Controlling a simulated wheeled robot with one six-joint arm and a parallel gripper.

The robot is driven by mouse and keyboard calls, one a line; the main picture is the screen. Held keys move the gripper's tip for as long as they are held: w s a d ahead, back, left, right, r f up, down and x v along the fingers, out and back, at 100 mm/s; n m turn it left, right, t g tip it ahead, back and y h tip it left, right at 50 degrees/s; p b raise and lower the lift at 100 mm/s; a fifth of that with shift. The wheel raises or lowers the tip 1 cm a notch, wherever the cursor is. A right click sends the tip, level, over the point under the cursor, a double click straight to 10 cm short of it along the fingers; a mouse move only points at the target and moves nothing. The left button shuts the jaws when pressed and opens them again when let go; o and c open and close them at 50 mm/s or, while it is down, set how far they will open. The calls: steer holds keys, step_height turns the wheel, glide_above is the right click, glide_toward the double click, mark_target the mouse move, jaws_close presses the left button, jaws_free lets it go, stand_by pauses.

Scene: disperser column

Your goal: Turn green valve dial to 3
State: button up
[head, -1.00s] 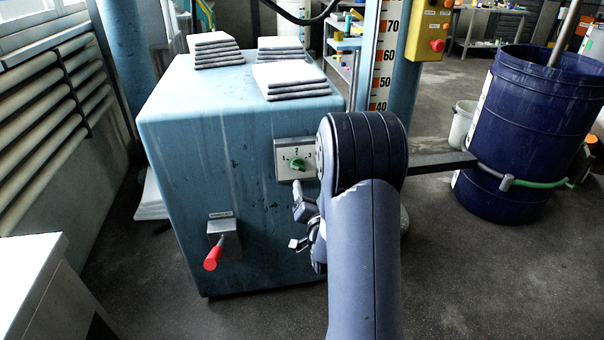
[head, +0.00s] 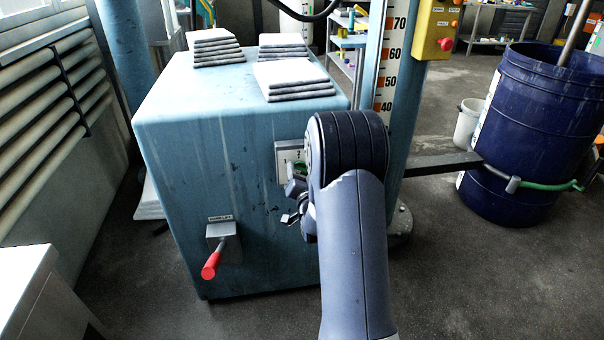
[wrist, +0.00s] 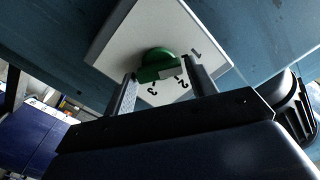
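The green valve dial (wrist: 156,62) is a round knob with a raised grip bar on a pale square plate (wrist: 120,48). The numbers 1, 2 and 3 are printed around it in the wrist view. I cannot tell surely which number it points at. In the head view the plate (head: 283,158) is on the front of the blue cabinet, and my arm hides most of the dial. My gripper (wrist: 160,70) is at the dial, with one finger on each side of the grip bar. The fingers are apart; firm contact is not clear.
The blue cabinet (head: 180,130) carries stacks of grey slabs (head: 292,78) on top. A red-handled lever (head: 212,262) sticks out low on its front. A dark blue drum (head: 530,130) stands at the right, with a dark bar (head: 440,164) reaching to it.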

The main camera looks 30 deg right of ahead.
steer(key=c, duration=0.6)
steer(key=shift+c, duration=0.2)
steer(key=shift+f+b, duration=0.1)
steer(key=shift+b, duration=0.25)
steer(key=shift+f+m+b, duration=0.15)
steer(key=shift+m+b, duration=0.95)
steer(key=shift+b, duration=0.05)
steer(key=m+b, duration=0.2)
steer(key=shift+d+m+b, duration=0.1)
steer(key=shift+m+b, duration=0.2)
steer(key=shift+b, duration=0.05)
steer(key=m+b, duration=0.4)
steer(key=m, duration=0.2)
steer(key=shift+f+b, duration=0.1)
steer(key=shift+b, duration=0.3)
steer(key=m+b, duration=0.2)
steer(key=m, duration=0.4)
steer(key=shift+m+b, duration=0.3)
steer(key=shift+b, duration=0.05)
steer(key=m+b, duration=0.1)
steer(key=m, duration=0.5)
steer(key=shift+f, duration=0.1)
steer(key=shift+m, duration=0.4)
